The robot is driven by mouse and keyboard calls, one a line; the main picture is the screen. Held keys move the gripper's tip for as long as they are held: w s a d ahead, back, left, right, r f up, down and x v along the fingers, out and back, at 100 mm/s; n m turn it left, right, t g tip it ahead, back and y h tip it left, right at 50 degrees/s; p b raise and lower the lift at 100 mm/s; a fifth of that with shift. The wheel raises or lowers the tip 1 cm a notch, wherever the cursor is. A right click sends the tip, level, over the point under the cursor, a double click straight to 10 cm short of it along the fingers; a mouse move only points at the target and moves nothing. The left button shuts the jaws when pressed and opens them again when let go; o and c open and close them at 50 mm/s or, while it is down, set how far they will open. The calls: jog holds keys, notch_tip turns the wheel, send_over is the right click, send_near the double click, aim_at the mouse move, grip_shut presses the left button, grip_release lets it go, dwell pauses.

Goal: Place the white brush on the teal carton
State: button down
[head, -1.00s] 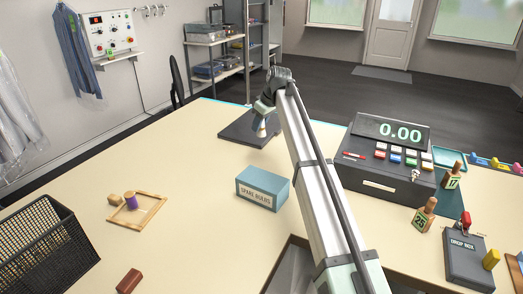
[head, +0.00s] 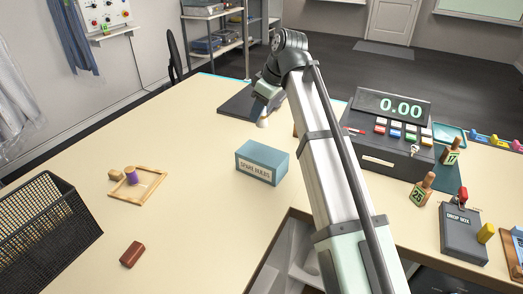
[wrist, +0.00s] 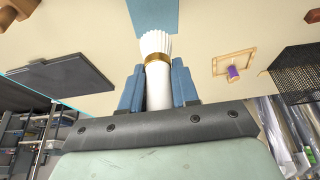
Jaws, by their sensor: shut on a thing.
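The white brush (wrist: 158,88) has a flared white end and a gold band. My gripper (wrist: 157,84) is shut on it, with a blue finger on each side. In the head view, the gripper (head: 266,103) is beyond the teal carton, and the brush's pale end (head: 262,123) shows below it, pointing down. The teal carton (head: 262,162), labelled SPARE BULBS, stands on the table, nearer the viewer than the brush. Part of its teal surface shows at the top of the wrist view (wrist: 153,14). The brush is apart from the carton.
A dark flat board (head: 238,106) lies behind the carton. A cash register (head: 385,150) stands to the right. A wooden frame (head: 138,184), a brown block (head: 132,254) and a black wire basket (head: 50,225) are at left. The table around the carton is clear.

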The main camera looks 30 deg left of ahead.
jog(key=shift+f, duration=4.95)
jog(key=shift+f, duration=0.1)
jog(key=c, duration=0.8)
grip_release()
jog(key=shift+c, duration=0.2)
jog(key=v, duration=1.2)
